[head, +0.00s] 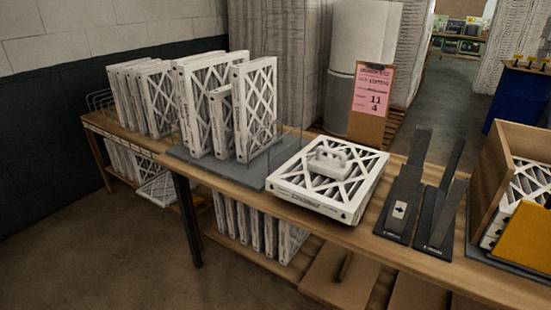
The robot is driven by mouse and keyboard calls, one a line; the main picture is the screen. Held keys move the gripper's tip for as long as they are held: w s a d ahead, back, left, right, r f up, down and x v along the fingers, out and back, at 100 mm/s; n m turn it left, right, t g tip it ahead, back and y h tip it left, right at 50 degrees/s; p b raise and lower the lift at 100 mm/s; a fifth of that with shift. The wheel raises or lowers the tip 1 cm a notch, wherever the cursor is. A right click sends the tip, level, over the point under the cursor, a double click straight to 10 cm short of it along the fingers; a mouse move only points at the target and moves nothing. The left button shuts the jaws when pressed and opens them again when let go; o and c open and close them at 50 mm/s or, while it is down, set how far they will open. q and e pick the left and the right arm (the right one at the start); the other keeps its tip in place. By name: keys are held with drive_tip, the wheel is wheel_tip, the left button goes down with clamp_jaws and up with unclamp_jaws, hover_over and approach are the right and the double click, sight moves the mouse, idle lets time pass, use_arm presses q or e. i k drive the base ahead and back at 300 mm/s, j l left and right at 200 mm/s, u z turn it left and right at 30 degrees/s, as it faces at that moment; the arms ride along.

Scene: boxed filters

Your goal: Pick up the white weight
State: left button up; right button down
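The white weight (328,166) is a small pale block with an arched handle on top. It sits upright near the middle of a flat white-framed filter (290,187), which lies on the wooden bench (345,233). The weight looks clear on all sides, with nothing touching its handle. Neither of my grippers shows in the head view.
Upright filters (257,110) stand on a grey mat (215,166) left of the weight. A clipboard with a pink sheet (373,90) rises behind it. Dark angled stands (402,200) and a wooden box (487,185) stand to the right.

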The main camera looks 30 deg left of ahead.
sight(339, 170)
drive_tip(key=u, duration=0.65)
drive_tip(key=i+l, duration=0.1)
drive_tip(key=l, duration=0.25)
